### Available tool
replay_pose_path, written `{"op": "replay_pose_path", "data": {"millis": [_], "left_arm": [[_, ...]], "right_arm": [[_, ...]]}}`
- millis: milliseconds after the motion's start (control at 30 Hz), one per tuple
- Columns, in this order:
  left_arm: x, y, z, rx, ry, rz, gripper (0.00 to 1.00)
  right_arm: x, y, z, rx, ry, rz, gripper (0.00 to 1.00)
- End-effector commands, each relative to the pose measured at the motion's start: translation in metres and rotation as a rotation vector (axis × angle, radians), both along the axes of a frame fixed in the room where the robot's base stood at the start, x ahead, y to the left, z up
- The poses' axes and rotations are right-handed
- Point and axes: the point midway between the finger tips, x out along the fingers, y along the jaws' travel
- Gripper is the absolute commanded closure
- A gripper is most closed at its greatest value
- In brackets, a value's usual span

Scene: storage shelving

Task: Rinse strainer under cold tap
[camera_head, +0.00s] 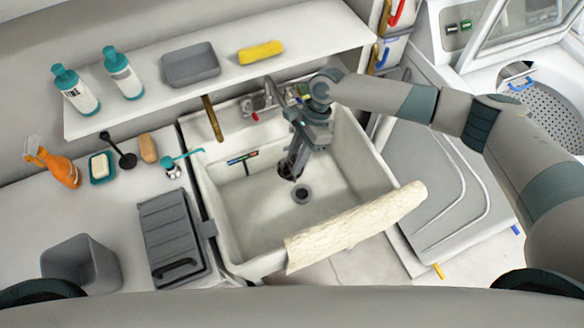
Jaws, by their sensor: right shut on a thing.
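The white sink (232,205) is in the middle of the head view, with a dark round drain (301,194) in its floor. The metal tap (275,92) stands at the sink's back, with a red mark (255,116) on its left side. My right arm reaches in from the right. My right gripper (290,172) points down into the basin, just behind the drain, shut on a small dark thing, apparently the strainer. The gripper mostly hides it. My arm's wrist partly covers the tap's right side, and I cannot see any water running. My left gripper is not in view.
A cream towel (355,227) hangs over the sink's front edge. Left of the sink are a grey lidded box (172,235), a soap dish (102,167), an orange spray bottle (53,165) and a grey bin (82,264). A shelf (218,98) with bottles runs above.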

Motion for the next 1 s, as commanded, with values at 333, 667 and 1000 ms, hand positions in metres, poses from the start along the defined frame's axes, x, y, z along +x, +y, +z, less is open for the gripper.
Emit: {"op": "replay_pose_path", "data": {"millis": [333, 667, 1000], "left_arm": [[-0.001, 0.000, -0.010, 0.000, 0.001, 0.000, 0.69], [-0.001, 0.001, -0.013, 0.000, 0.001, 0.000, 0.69], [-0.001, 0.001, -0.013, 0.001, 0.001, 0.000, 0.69]], "right_arm": [[0.024, -0.012, -0.005, 0.001, 0.000, -0.002, 1.00], [0.040, -0.019, -0.009, 0.000, 0.000, 0.000, 1.00], [0.042, -0.020, -0.009, 0.001, 0.000, 0.001, 1.00]]}}
